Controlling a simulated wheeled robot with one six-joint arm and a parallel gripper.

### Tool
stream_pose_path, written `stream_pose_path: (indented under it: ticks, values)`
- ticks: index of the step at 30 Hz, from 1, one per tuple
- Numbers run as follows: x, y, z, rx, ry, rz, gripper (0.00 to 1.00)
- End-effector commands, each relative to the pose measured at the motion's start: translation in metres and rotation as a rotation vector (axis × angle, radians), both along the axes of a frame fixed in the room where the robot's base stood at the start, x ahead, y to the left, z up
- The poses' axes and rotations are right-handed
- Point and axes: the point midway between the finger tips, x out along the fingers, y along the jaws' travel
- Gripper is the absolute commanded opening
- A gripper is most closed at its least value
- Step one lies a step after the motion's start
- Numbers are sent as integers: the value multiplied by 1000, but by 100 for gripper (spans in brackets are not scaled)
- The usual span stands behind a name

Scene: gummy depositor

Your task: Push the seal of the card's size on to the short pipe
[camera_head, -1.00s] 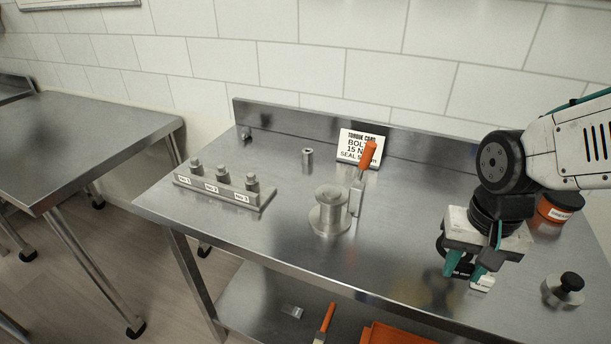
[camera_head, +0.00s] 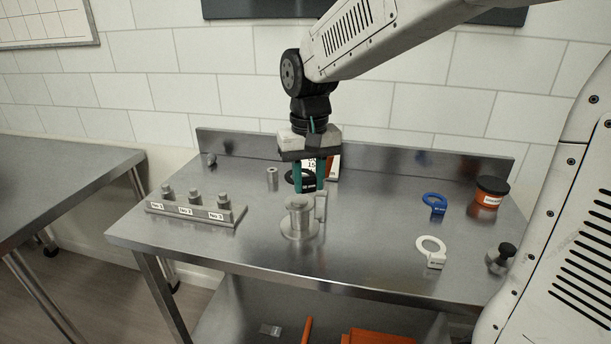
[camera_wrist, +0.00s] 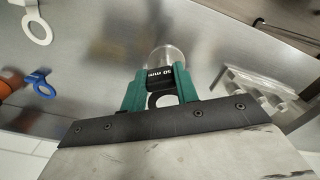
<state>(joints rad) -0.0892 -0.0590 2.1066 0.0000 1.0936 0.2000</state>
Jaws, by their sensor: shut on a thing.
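My gripper (camera_head: 308,182) is shut on a black seal (camera_head: 300,179), a ring with a tag. In the wrist view the tag (camera_wrist: 166,76) sits between the green fingers and ends in "0 mm"; its first digit is unclear. The short pipe (camera_head: 299,218), a flanged metal stub, stands upright on the bench. The seal is above and apart from it; the pipe (camera_wrist: 168,54) shows just past the fingertips in the wrist view. A white seal (camera_head: 436,261) and a blue seal (camera_head: 438,209) lie to the right. The card (camera_head: 333,167) is mostly hidden behind my gripper; its seal size is unreadable.
A rack (camera_head: 190,217) with three labelled metal pieces stands at the left. A small metal cylinder (camera_head: 272,179) stands behind the pipe. An orange jar (camera_head: 488,195) and a knobbed weight (camera_head: 500,260) stand at the right. A backsplash (camera_head: 240,146) edges the rear.

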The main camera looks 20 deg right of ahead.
Motion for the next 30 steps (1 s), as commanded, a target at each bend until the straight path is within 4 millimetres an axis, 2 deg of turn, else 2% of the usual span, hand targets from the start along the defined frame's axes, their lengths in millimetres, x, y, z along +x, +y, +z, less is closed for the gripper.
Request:
stream_pose_path:
  ticks: [3,14,30]
  values:
    - [6,0,5,0,0,4,0]
    - [5,0,1,0,1,5,0]
    - [4,1,-50,0,2,6,0]
